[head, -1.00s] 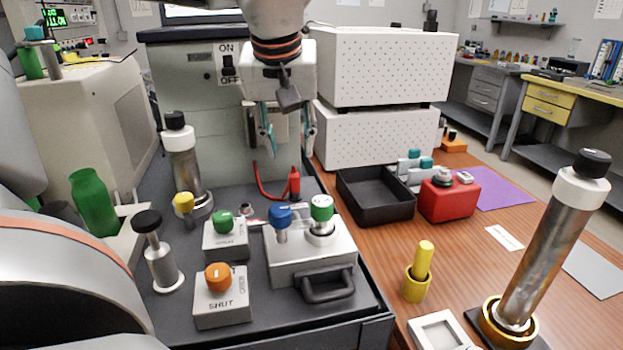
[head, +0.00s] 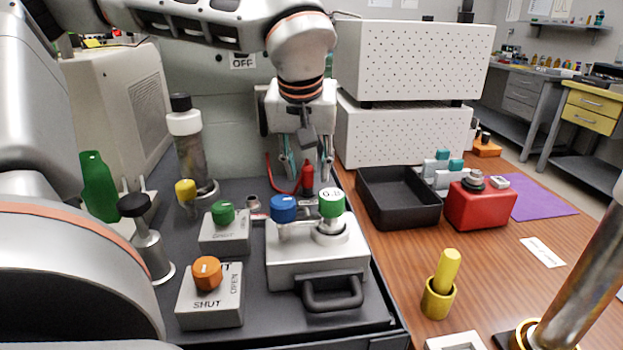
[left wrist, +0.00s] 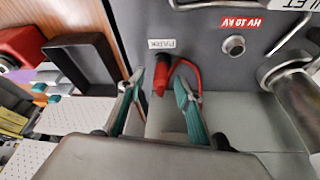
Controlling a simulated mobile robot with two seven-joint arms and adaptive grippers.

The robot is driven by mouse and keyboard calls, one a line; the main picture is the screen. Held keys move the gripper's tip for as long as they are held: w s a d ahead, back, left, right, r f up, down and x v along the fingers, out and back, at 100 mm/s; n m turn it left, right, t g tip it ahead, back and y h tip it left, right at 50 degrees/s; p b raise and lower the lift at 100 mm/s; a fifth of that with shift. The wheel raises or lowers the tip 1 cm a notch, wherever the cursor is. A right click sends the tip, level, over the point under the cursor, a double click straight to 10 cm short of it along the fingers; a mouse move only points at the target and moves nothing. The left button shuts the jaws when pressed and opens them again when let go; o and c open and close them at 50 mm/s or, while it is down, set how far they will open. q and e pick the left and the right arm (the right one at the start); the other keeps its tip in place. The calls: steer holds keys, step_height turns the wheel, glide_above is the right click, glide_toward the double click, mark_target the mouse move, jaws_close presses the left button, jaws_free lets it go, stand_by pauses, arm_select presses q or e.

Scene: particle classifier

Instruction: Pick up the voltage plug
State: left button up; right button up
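The voltage plug (head: 307,176) is red and stands upright on the dark cabinet top, with a red cable looping to its left. It also shows in the left wrist view (left wrist: 160,80), next to a label reading "PARK". My left gripper (head: 309,178) is open, pointing down, with its teal-padded fingers on either side of the plug. In the left wrist view the open fingertips (left wrist: 159,84) flank the plug with visible gaps, and neither seems to touch it. My right gripper is not in view.
A metal socket (left wrist: 235,45) sits beside a red "HV 10 kV" label (left wrist: 240,22). A grey box with blue and green knobs (head: 315,260) stands in front of the plug. A black tray (head: 398,205) and a red box (head: 480,207) lie to the right on the wooden table.

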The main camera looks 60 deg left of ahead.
arm_select(q)
steer(key=shift+r, duration=0.15)
jaws_close()
